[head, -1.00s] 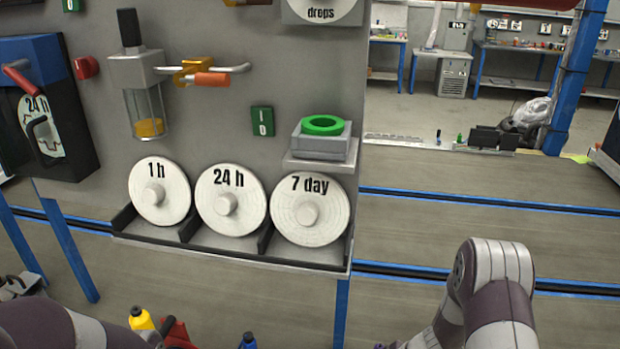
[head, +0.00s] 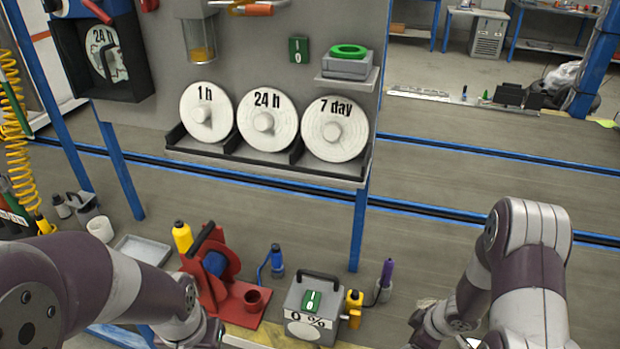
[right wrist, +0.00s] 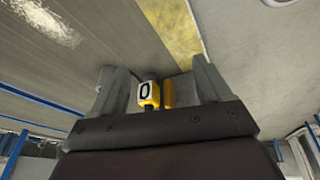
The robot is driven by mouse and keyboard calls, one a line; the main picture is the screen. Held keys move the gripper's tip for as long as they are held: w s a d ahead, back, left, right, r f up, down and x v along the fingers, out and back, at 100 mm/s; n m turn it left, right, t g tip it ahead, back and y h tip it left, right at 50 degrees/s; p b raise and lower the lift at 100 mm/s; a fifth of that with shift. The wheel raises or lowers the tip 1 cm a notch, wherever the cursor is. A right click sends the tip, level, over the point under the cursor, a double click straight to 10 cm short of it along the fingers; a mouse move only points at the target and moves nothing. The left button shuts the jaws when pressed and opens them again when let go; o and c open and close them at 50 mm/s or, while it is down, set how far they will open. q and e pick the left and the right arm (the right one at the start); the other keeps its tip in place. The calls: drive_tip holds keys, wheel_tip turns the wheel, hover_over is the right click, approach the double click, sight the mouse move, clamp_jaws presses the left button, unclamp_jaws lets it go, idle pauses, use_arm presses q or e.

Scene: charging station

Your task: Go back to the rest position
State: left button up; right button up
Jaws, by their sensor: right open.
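My right gripper (right wrist: 160,70) shows in the right wrist view with its two fingers spread apart. A yellow block with a 0 label (right wrist: 148,93) appears between the fingers; I cannot tell its distance, and no finger visibly touches it. In the head view my left arm (head: 110,285) comes in from the lower left and my right arm (head: 500,270) stands at the lower right, both bent. Both arms run toward the bottom edge, and neither gripper's fingers can be made out there.
A panel holds three white discs marked 1 h (head: 206,113), 24 h (head: 266,120) and 7 day (head: 334,130). Below stand a red reel (head: 212,270) and a grey box marked 0 % (head: 313,308).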

drive_tip(key=s+d+r+m+g+h+p, duration=0.25)
drive_tip(key=s+r+m+h+p, duration=0.35)
drive_tip(key=r, duration=0.7)
drive_tip(key=s+a+r+m+y+p, duration=0.1)
drive_tip(key=s+a+r+m+p, duration=0.1)
drive_tip(key=r, duration=0.6)
drive_tip(key=s+a+r+m+y+p, duration=0.2)
drive_tip(key=s+a+r, duration=0.3)
drive_tip(key=r, duration=0.3)
drive_tip(key=shift+s+a+m+t+p, duration=0.15)
drive_tip(key=shift+a+m+t+p, duration=0.2)
drive_tip(key=shift+a+m+p, duration=0.25)
drive_tip(key=shift+s+d+r, duration=0.1)
drive_tip(key=shift+d, duration=0.05)
